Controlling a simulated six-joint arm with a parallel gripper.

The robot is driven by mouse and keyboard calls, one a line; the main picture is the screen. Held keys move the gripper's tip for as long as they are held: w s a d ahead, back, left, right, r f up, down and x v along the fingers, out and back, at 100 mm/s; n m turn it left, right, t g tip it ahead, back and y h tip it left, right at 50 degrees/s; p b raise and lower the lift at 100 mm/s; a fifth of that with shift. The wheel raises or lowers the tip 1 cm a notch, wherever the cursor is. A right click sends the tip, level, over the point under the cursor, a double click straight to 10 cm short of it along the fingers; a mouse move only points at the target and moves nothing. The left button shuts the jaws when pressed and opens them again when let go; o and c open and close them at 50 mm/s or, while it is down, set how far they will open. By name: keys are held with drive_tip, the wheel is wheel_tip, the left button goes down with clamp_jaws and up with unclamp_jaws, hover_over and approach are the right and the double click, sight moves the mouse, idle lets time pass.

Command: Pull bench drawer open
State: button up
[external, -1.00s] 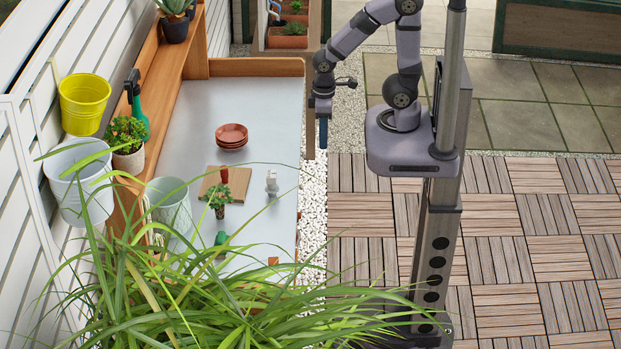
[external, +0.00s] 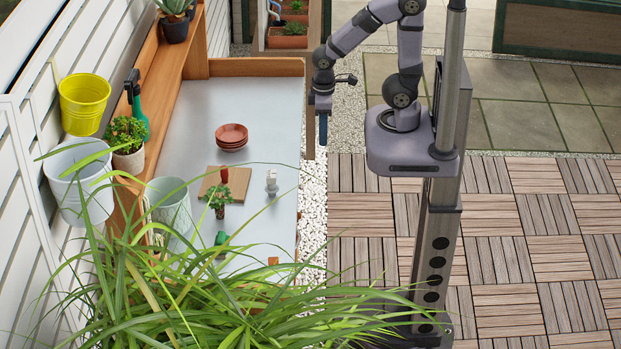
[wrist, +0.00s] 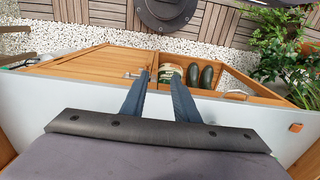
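My gripper (external: 322,122) hangs just off the right edge of the workbench (external: 285,130) in the external view, its fingers pointing down. In the wrist view my gripper (wrist: 157,76) is open, its two dark blue fingers apart with nothing between them. The wooden bench front (wrist: 90,66) shows beyond the grey bench top. A metal drawer handle (wrist: 131,75) lies close beside the left fingertip; I cannot tell if they touch. Another pale handle (wrist: 237,94) is farther right. The drawer front is hidden in the external view.
Green boots (wrist: 206,77) and a tub (wrist: 170,74) stand in an open wooden compartment. On the bench are stacked saucers (external: 231,136), a wooden board (external: 240,180) and a small plant (external: 218,200). Long grass leaves cover the bench's near end. White gravel borders the bench.

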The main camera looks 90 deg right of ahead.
drive_tip(key=w+a+n+t+h+b, duration=0.4)
drive_tip(key=a+n+t+h+b, duration=0.4)
drive_tip(key=a+n+h+b, duration=0.5)
drive_tip(key=s+a+r+t+y+b, duration=0.2)
drive_tip(key=s+a+t+y, duration=0.15)
drive_tip(key=a, duration=0.45)
drive_tip(key=s+a+r+t+y+b, duration=0.1)
drive_tip(key=s+a+t+y, duration=0.15)
drive_tip(key=a+t, duration=0.4)
wheel_tip(320, 180, down, 22)
drive_tip(key=a+r+g, duration=0.1)
drive_tip(key=a+g, duration=0.1)
drive_tip(key=p+x, duration=0.1)
drive_tip(key=x, duration=0.6)
drive_tip(key=shift+f+n+p, duration=0.2)
drive_tip(key=shift+n+p, duration=0.1)
drive_tip(key=shift+p, duration=0.05)
